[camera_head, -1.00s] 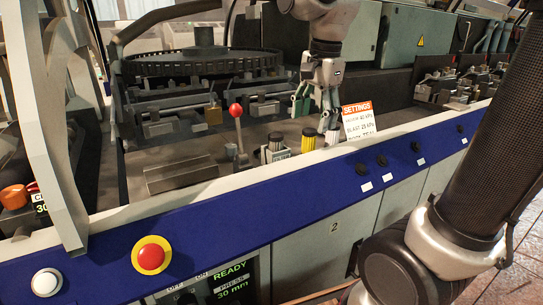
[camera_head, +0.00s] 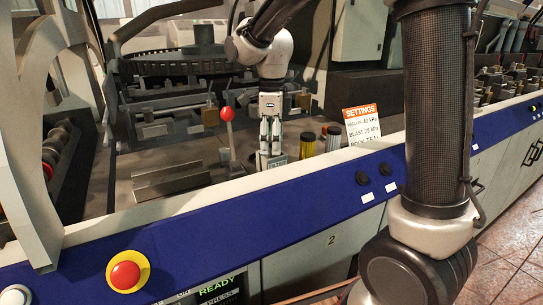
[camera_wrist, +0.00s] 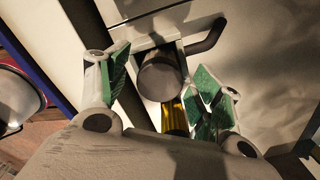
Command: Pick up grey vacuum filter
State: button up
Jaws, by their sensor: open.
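The grey vacuum filter (camera_wrist: 160,76) is a dark grey cylinder seen end-on in the wrist view. It sits between the green-padded fingers of my gripper (camera_wrist: 163,82), with a visible gap to the finger pads on each side. In the head view, my gripper (camera_head: 270,146) points down over the filter's spot on the machine deck and hides most of it.
A red-knobbed lever (camera_head: 226,114) stands close on the left. A metal block (camera_head: 171,180) lies further left. The blue front rail (camera_head: 230,212) runs along the near edge.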

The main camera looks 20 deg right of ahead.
jog(key=shift+f, duration=0.25)
jog(key=c, duration=1.1)
jog(key=shift+c, duration=0.2)
jog(key=shift+r, duration=0.15)
